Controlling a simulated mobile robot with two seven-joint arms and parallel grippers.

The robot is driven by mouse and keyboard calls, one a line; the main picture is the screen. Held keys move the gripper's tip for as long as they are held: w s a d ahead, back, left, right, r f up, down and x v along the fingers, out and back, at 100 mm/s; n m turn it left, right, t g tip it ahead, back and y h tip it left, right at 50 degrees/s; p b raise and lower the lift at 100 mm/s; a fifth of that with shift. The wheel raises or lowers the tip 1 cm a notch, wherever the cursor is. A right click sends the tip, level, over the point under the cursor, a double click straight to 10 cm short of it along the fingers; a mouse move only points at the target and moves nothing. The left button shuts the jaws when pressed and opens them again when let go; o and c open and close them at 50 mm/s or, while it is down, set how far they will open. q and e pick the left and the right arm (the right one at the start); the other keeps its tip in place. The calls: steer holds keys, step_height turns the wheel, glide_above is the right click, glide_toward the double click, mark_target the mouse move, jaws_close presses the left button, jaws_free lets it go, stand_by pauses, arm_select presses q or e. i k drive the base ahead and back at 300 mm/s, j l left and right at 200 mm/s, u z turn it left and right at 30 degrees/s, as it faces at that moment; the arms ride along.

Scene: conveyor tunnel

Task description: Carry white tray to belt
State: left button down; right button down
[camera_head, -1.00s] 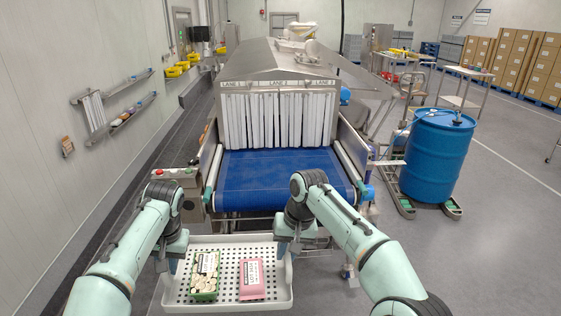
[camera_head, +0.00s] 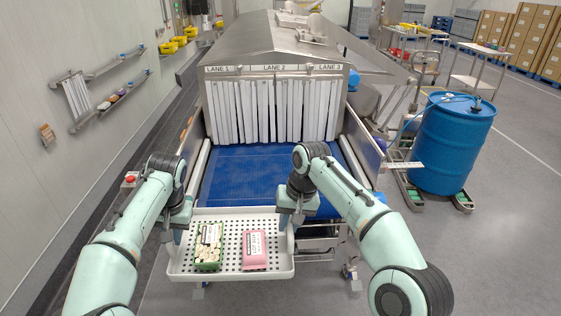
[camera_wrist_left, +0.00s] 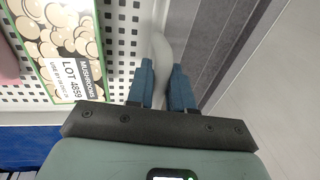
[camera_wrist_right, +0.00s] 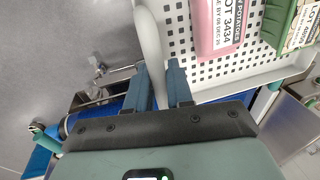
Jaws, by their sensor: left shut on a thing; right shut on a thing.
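The white perforated tray (camera_head: 230,274) is held between my two grippers in the head view, at the near end of the blue belt (camera_head: 245,175). A green mushroom pack (camera_head: 208,250) and a pink potato pack (camera_head: 255,250) lie in it. My left gripper (camera_head: 174,232) is shut on the tray's left rim; the left wrist view shows its fingers (camera_wrist_left: 165,88) around the rim. My right gripper (camera_head: 290,226) is shut on the right rim; the right wrist view shows its fingers (camera_wrist_right: 162,88) there. The tray's far edge overlaps the belt's near end in the picture; whether they touch cannot be told.
A steel tunnel (camera_head: 275,50) with white strip curtains (camera_head: 270,110) and lane labels stands over the belt. A blue drum (camera_head: 450,145) is to the right. Wall shelves (camera_head: 105,95) are at left, and a red button (camera_head: 130,178) is by the belt's left side.

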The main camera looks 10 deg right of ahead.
mark_target(277, 167)
steer(key=i+l, duration=0.75)
steer(key=l, duration=0.1)
